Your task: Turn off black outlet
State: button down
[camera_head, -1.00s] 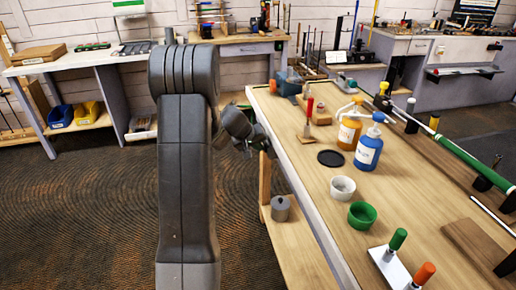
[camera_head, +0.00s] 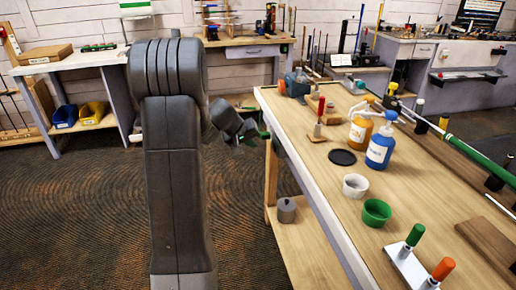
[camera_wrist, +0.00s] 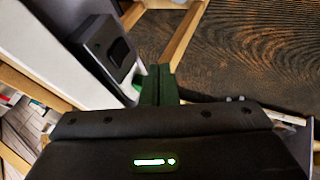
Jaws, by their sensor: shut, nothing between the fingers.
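A black outlet (camera_wrist: 104,44) with a dark rocker switch (camera_wrist: 118,52) shows in the wrist view, mounted on the pale side of the workbench. The switch's on or off state is not clear. My gripper (camera_wrist: 159,84) has dark green fingers that are closed together with nothing between them. The fingertips are to the right of the outlet's lower end in the wrist view and look apart from it.
The workbench (camera_head: 300,160) carries a blue bottle (camera_head: 380,148), an orange bottle (camera_head: 359,132), a white cup (camera_head: 355,186) and a green cup (camera_head: 376,213). A grey cylinder (camera_head: 286,210) stands on its lower shelf. The floor left of the bench is clear.

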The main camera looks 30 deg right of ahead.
jog(key=v, duration=0.7)
jog(key=shift+a+f, duration=0.2)
jog(key=shift+a, duration=0.1)
